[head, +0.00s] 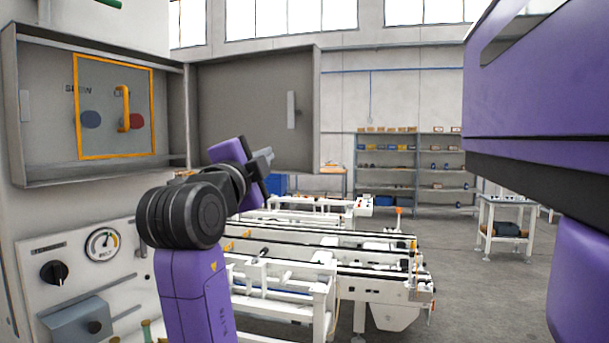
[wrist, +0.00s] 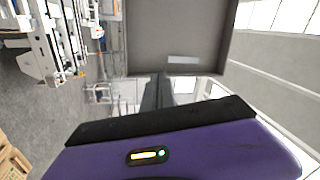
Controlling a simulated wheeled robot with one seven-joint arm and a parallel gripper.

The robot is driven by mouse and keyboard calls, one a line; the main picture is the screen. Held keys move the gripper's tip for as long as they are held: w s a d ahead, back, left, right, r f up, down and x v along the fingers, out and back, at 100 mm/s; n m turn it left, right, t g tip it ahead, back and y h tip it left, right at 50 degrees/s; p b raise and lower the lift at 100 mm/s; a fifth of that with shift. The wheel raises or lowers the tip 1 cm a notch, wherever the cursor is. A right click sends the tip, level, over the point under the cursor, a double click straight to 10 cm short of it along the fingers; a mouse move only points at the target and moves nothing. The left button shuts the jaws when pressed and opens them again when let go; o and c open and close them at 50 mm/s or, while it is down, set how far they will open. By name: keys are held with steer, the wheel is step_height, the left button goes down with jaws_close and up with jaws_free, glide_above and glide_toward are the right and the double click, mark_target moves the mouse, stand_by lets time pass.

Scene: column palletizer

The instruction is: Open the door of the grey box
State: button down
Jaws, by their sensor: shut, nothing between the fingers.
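The grey box (head: 50,175) is on the white cabinet at the left of the head view. Its grey door (head: 240,95) stands wide open, swung out to the right of the box. A small pale handle (head: 291,110) is near the door's free edge. My gripper (head: 268,155) is in front of the lower part of the door, left of and below the handle, shut and empty. In the wrist view the door (wrist: 170,25) is beyond the fingers (wrist: 158,85); I cannot tell whether they touch it.
Inside the box is an orange-framed panel (head: 115,62) with an orange handle (head: 123,110) and blue and red round parts. Below are a gauge (head: 102,244) and a black knob (head: 54,272). A white conveyor (head: 340,255) runs to the right; shelves (head: 415,165) stand behind.

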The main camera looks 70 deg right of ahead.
step_height(320, 180, down, 5)
steer(key=s+m+g+y, duration=0.2)
steer(key=s+m+g, duration=0.1)
steer(key=m, duration=0.1)
steer(key=m+p, duration=0.1)
steer(key=p, duration=0.4)
glide_toward(309, 174)
steer(key=d, duration=0.5)
steer(key=shift+s+d+r, duration=0.25)
steer(key=shift+s+r, duration=0.1)
steer(key=shift+d+f, duration=0.1)
steer(key=shift+d, duration=0.55)
steer(key=w+d+n+t+b, duration=0.1)
steer(key=d+n+t, duration=0.2)
steer(key=d, duration=1.3)
steer(key=shift+t+y, duration=0.4)
steer(key=shift+t, duration=0.8)
